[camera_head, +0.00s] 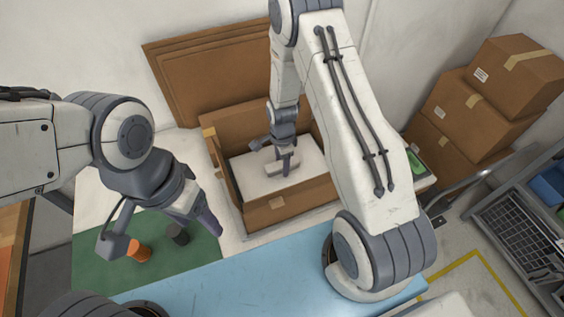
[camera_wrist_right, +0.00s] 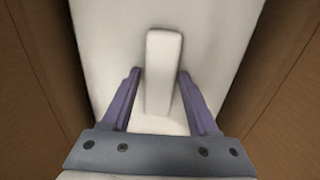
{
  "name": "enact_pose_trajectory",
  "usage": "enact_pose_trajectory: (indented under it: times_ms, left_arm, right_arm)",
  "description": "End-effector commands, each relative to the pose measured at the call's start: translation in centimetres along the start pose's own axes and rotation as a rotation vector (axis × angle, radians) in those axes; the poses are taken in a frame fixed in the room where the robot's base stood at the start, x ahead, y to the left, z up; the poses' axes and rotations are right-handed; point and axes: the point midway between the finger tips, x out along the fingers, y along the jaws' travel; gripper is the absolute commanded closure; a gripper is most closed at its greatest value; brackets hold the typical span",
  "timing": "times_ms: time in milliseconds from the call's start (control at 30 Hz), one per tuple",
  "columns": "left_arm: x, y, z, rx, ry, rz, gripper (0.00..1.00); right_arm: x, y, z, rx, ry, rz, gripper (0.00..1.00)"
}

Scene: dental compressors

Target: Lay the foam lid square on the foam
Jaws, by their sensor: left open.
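The foam lid (camera_head: 247,180) is a pale slab with a raised bar handle (camera_wrist_right: 163,68), lying inside an open cardboard box (camera_head: 287,207). Any foam under it is hidden. My right gripper (camera_head: 284,163) reaches down into the box at the handle. In the right wrist view its two purple fingers (camera_wrist_right: 160,74) stand on either side of the handle, with a gap visible on the left; on the right I cannot tell whether it touches. My left gripper (camera_head: 207,226) is open and empty, in front of the box on the left.
A blue surface (camera_head: 240,271) lies in front. Flat cardboard (camera_head: 195,73) leans behind the box. Stacked cartons (camera_head: 482,106) stand at right.

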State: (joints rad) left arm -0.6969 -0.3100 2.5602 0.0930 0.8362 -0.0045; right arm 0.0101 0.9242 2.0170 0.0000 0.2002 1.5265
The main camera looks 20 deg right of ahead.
Motion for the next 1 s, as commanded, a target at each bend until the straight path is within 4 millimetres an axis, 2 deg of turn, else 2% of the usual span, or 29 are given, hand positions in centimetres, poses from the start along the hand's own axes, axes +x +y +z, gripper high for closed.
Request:
enact_pose_trajectory:
  times_ms: [400,467,567,1000]
  left_arm:
    - [-0.6,0.0,0.0,0.000,0.000,0.000,0.35]
    - [0.0,0.0,0.0,0.000,0.000,0.000,0.35]
    - [0.6,0.0,0.0,-0.001,0.000,0.000,0.35]
    - [3.0,-0.2,0.2,-0.005,0.000,0.000,0.35]
  right_arm:
    - [-0.7,0.0,0.0,0.000,0.000,-0.001,0.28]
    - [-0.8,-0.1,0.0,0.000,0.000,-0.003,0.28]
    - [-2.1,-0.2,0.0,0.000,0.000,-0.006,0.28]
    - [-10.2,-0.1,0.0,0.000,0.000,-0.006,0.28]
